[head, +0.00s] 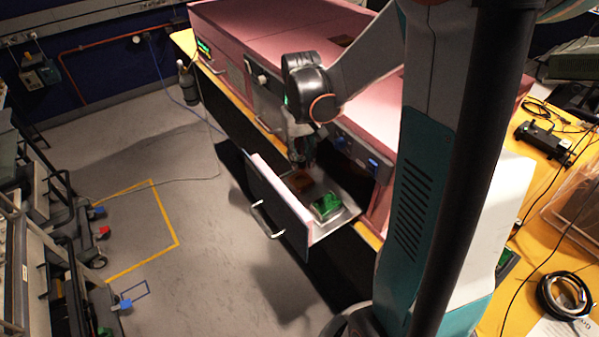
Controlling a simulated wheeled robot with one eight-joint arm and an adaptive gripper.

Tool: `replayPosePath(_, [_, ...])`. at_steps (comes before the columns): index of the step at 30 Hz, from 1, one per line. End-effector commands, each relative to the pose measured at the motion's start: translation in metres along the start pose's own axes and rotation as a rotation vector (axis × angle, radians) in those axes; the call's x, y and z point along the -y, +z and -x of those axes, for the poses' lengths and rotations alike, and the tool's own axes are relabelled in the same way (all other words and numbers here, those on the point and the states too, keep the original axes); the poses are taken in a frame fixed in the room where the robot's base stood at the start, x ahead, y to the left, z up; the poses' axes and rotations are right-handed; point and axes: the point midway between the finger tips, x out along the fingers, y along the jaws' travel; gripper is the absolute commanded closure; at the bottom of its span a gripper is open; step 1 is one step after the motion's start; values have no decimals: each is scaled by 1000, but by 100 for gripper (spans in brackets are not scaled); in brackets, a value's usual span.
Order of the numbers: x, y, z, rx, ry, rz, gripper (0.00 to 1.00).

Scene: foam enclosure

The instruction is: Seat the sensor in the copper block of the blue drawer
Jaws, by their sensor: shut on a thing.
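An open drawer (277,207) is pulled out from the pink foam enclosure. A brown copper block (299,181) lies inside, towards the back left of the drawer floor. My gripper (304,163) points down over the drawer, close above or behind the copper block; I cannot tell the gap. It is shut on the sensor, which is too small and dark to make out. The fingertips are partly lost in shadow.
A green board (326,206) lies in the drawer to the right of the block. The pink enclosure (262,52) stands behind on a yellow bench.

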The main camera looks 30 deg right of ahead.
Motion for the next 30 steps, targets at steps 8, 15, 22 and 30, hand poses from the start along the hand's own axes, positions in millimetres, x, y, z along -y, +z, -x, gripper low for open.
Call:
replayPosePath(8, [0, 0, -23, 0, 0, 0, 100])
replayPosePath(15, [0, 0, -54, 0, 0, 0, 100])
replayPosePath(22, [0, 0, -56, 0, 0, 0, 100])
replayPosePath(30, [0, 0, -59, 0, 0, 0, 58])
